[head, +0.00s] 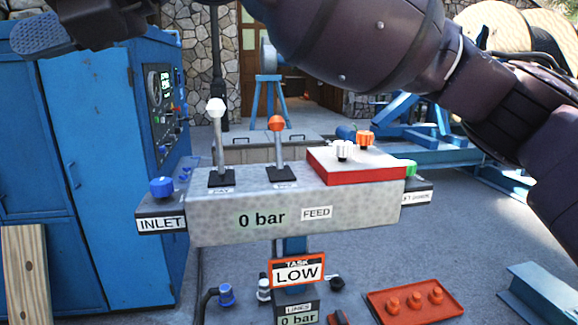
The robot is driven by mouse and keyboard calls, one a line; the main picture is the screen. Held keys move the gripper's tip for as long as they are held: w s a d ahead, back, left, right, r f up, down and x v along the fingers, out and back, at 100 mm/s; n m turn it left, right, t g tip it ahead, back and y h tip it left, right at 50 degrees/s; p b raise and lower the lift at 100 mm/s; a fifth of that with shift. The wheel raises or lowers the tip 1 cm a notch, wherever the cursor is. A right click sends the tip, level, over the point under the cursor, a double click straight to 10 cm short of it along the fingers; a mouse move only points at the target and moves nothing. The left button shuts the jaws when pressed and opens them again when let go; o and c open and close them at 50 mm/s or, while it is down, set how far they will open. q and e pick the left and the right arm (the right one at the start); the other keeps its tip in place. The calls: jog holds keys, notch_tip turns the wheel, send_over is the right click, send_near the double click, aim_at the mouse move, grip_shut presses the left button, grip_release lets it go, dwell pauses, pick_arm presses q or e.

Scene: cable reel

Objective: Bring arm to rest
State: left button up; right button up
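My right arm comes in from the right edge and crosses the top of the head view, its upper part leaving at the top edge. A dark gripper part with a ribbed bluish pad (45,34) shows at the top left; it seems to belong to this arm, though the link between is out of frame. Only one finger pad shows, so its opening cannot be read. It appears in front of the blue cabinet, and no object shows in it. My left arm is not seen. Below stands a grey control block (345,212) reading "0 bar", with a white-knobbed lever (217,135) and an orange-knobbed lever (279,142), both roughly upright.
A blue cabinet (105,170) with gauges fills the left. A red-sided box (352,166) with white and orange knobs sits on the block. A "LOW" sign (297,272) hangs below. A red tray (388,312) holds orange fittings. A cable reel (495,35) stands behind my arm.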

jog(key=w+d+f+m+t+y, duration=0.45)
jog(key=w+d+m+t, duration=0.25)
jog(key=w+m, duration=0.25)
jog(key=w+d+f+m+t+y, duration=0.3)
jog(key=w+d+m+t+y, duration=0.3)
jog(key=w+m, duration=0.4)
jog(key=w+d+f+m+t+h, duration=0.3)
jog(key=d+f+m+t+h, duration=0.2)
jog(key=d+f+m+h, duration=0.45)
jog(key=w+d+f+m+t+h, duration=0.3)
jog(key=d+f+m+t+h, duration=0.35)
jog(key=f+m, duration=0.6)
jog(key=s+d+f+m+g+h, duration=0.1)
jog(key=s+d+f+m+h, duration=0.2)
jog(key=f, duration=0.5)
jog(key=s+d+f+g+h, duration=0.1)
jog(key=s+d+f, duration=0.3)
jog(key=f, duration=0.5)
jog(key=s+d+f+m+g+h, duration=0.1)
jog(key=d+f+m+g+h, duration=0.1)
jog(key=d+f, duration=0.45)
jog(key=s+d+f+m+g+h, duration=0.1)
jog(key=s+d+f+g, duration=0.1)
jog(key=s+f, duration=0.8)
jog(key=s+d+f+m+g+h, duration=0.2)
jog(key=s+d+f+g, duration=0.1)
jog(key=s+f, duration=0.7)
jog(key=s+d, duration=0.1)
jog(key=s, duration=0.2)
jog(key=shift+d, duration=0.25)
